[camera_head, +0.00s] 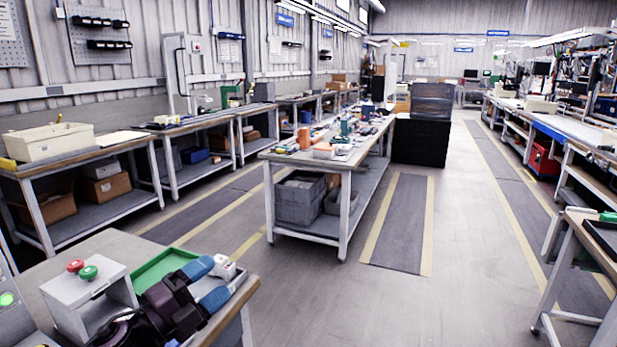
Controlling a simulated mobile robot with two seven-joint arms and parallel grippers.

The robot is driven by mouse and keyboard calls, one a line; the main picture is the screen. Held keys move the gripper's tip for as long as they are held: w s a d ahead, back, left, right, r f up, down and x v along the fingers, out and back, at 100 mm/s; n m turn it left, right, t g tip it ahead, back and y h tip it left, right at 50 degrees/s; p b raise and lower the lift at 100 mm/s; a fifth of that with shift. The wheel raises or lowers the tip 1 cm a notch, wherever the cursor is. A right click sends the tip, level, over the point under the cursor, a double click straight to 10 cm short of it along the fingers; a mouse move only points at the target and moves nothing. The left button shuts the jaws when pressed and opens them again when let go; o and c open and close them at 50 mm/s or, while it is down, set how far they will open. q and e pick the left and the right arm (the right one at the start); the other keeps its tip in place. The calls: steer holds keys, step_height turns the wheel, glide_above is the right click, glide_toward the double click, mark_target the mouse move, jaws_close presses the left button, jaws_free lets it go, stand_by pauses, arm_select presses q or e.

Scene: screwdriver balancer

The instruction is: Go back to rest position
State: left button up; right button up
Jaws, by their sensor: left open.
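My left gripper (211,283) is in the head view at the lower left, over the near workbench. Its dark body comes in from the bottom edge, and its two blue fingers point to the right. The fingers are apart, with nothing visible held between them. A small white object (223,267) shows just beyond the fingertips; whether they touch it I cannot tell. My right gripper is not in view. No screwdriver can be made out.
A grey box with a red and a green button (88,290) stands left of the gripper. A green tray (158,270) lies behind it. A cluttered central table (347,160) stands ahead. The floor (430,285) to the right is clear.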

arm_select(q)
steer(key=s+a+f+n+y, duration=0.4)
steer(key=f+n+y, duration=0.1)
steer(key=f+n, duration=0.4)
steer(key=s+a+f+n+y, duration=0.3)
steer(key=f+n+y, duration=0.2)
steer(key=f+n, duration=0.4)
steer(key=s+a+f+n+g+y, duration=0.1)
steer(key=s+f+n+g+y, duration=0.1)
steer(key=s+f, duration=0.5)
steer(key=s+a+f+n+g+y, duration=0.1)
steer(key=s+a+f+n+g, duration=0.1)
steer(key=s+f+n, duration=0.2)
steer(key=s+f, duration=0.3)
steer(key=s, duration=0.5)
steer(key=shift+s+a+f+y, duration=0.15)
steer(key=shift+s+f+y, duration=0.1)
steer(key=shift+y, duration=0.15)
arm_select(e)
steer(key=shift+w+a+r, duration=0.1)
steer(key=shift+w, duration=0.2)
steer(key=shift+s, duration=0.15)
